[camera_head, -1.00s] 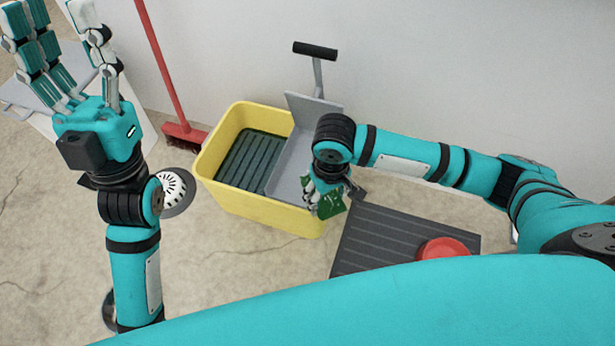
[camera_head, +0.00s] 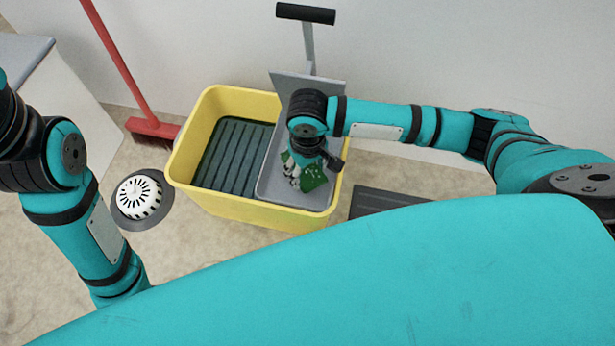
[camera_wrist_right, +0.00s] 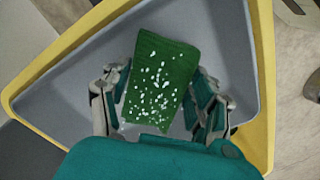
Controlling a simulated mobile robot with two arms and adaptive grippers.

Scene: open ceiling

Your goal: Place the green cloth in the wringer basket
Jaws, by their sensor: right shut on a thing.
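The green cloth (camera_head: 313,176) has pale specks, and my right gripper (camera_head: 296,174) is shut on it. In the right wrist view the cloth (camera_wrist_right: 162,80) lies between the fingers of the gripper (camera_wrist_right: 162,100), over the grey wringer basket (camera_wrist_right: 215,45). In the head view the grey basket (camera_head: 300,195) sits in the right part of the yellow bucket (camera_head: 240,207). Cloth and gripper are over the basket; I cannot tell whether the cloth touches its floor. Of my left arm only links show at the left edge; its gripper is out of view.
A wringer handle (camera_head: 305,14) rises behind the basket. A red broom (camera_head: 150,128) leans at the back left. A white-topped round drain (camera_head: 139,199) lies left of the bucket. A dark ribbed mat (camera_head: 385,201) lies to its right. The wall is close behind.

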